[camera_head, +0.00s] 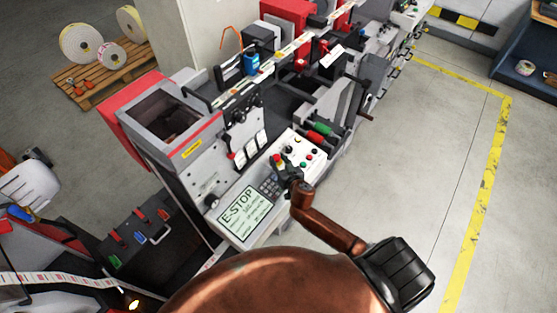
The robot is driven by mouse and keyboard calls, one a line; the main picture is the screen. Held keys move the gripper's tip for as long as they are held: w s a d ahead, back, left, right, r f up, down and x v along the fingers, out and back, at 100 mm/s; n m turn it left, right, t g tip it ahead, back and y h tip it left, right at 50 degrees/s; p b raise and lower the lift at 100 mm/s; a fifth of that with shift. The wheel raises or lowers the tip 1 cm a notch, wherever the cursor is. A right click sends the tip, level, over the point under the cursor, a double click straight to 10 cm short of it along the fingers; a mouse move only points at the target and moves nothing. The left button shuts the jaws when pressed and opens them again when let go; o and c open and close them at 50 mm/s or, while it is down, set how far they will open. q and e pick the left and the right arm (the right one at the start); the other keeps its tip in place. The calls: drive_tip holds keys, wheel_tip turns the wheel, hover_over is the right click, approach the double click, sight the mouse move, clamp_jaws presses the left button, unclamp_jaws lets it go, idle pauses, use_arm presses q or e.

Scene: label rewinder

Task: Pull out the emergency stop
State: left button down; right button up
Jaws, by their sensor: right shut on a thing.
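The emergency stop (279,159), a small red knob with yellow by it, sits on the white control panel of the label rewinder. My right gripper (283,167) is at the knob, its black fingers shut on it and partly hiding it. The copper right arm reaches in from the lower right. The display (243,212) on the panel reads "E-STOP" in large letters, with smaller text too small to read. My left gripper is not in view.
Beside the knob are small coloured buttons (309,157) and a dark keypad (269,187). Red and green handles (319,128) stick out just beyond the panel. A pallet (97,85) with label rolls lies at the back left. The floor to the right is clear, marked with a yellow line (482,190).

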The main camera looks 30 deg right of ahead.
clamp_jaws()
drive_tip(key=shift+r, duration=0.1)
drive_tip(key=shift+r+p, duration=0.55)
drive_tip(key=shift+r, duration=0.05)
drive_tip(key=o, duration=0.8)
unclamp_jaws()
drive_tip(key=shift+s, duration=0.1)
drive_tip(key=shift+c, duration=0.2)
drive_tip(key=shift+f, duration=0.1)
